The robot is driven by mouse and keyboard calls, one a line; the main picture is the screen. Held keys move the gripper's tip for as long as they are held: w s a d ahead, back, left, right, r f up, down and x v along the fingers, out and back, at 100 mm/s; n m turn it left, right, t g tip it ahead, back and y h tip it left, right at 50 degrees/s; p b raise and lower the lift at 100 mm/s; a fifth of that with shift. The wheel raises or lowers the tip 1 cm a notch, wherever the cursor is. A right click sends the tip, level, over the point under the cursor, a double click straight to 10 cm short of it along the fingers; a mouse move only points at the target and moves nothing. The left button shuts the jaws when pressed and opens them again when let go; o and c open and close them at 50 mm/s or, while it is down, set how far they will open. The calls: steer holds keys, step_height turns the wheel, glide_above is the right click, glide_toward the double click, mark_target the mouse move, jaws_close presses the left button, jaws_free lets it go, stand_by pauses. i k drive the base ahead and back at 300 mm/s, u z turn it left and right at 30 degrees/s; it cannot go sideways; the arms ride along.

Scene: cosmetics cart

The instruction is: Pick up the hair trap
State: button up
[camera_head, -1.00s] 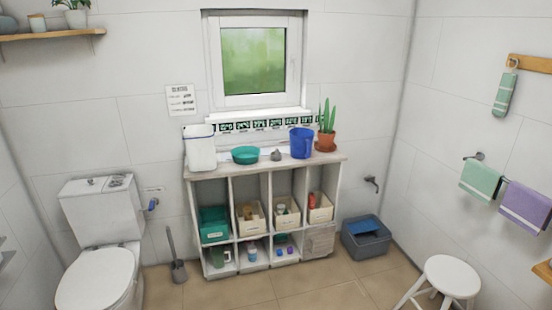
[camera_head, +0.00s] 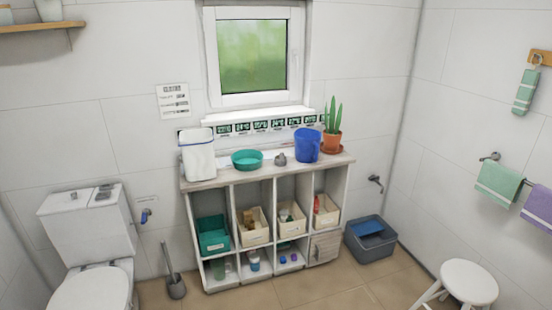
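A small grey object (camera_head: 281,159) sits on top of the white shelf unit (camera_head: 205,184), between a teal bowl (camera_head: 247,160) and a blue bucket (camera_head: 307,146). It may be the hair trap, but it is too small to be sure. No other thing is clearly recognisable as a hair trap. Small items in the lower compartments are too small to name. My gripper is not in view.
A white bin (camera_head: 197,156) and a potted plant (camera_head: 331,140) stand at the shelf's ends. A toilet (camera_head: 90,290) and brush (camera_head: 174,285) are at left. A grey bin (camera_head: 371,247) and white stool (camera_head: 468,280) are at right. The tiled floor in front is clear.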

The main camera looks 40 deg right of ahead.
mark_target(281, 160)
steer(key=i, duration=1.25)
steer(key=z, duration=0.15)
